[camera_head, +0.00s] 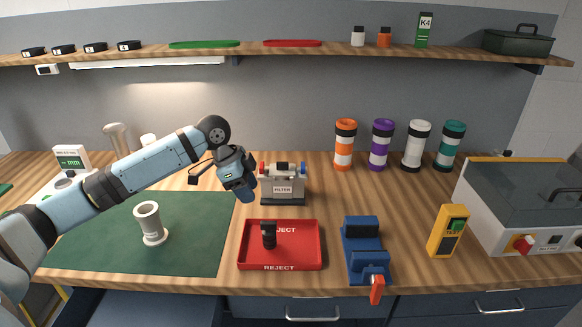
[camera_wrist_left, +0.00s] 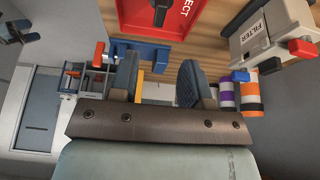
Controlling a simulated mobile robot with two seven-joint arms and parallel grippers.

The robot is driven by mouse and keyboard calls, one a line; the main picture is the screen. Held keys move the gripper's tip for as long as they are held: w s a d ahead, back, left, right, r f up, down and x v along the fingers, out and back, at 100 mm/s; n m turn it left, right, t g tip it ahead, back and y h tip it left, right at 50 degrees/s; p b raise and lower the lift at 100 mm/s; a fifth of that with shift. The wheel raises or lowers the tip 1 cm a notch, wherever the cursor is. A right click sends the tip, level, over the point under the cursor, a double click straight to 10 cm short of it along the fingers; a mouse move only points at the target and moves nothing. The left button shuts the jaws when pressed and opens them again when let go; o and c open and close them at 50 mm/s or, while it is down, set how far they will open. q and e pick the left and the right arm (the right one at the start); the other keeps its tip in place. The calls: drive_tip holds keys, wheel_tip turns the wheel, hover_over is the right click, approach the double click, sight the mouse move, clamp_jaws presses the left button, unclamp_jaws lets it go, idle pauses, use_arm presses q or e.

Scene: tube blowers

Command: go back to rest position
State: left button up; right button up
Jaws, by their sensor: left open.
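My left arm reaches in from the left in the head view. My left gripper (camera_head: 241,190) is over the bench between the green mat and the filter stand, above the back left of the reject tray. In the left wrist view its two fingers (camera_wrist_left: 158,82) stand apart with nothing between them. My right gripper does not show in the head view.
The red reject tray (camera_head: 312,247) holds a black piece (camera_head: 268,235). The filter stand (camera_head: 283,186) is close beside my left gripper. A white tube (camera_head: 149,222) stands on the green mat (camera_head: 195,255). A blue vise (camera_head: 364,250) and yellow tester (camera_head: 447,231) are at right.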

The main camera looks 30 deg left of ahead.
use_arm(q)
drive_tip(key=s+d+f+n, duration=0.2)
drive_tip(key=s+d+f, duration=1)
drive_tip(key=d+f, duration=0.3)
drive_tip(key=s+d+f+n+t+y, duration=0.15)
drive_tip(key=s+n+y, duration=0.45)
drive_tip(key=s, duration=1.1)
drive_tip(key=w+d+f+t+h+p, duration=0.4)
drive_tip(key=w+d+t+h+p, duration=0.1)
drive_tip(key=p, duration=0.4)
drive_tip(key=shift+w+d+n+t, duration=0.3)
drive_tip(key=shift+w+d+t, duration=0.15)
drive_tip(key=shift+d+t, duration=0.6)
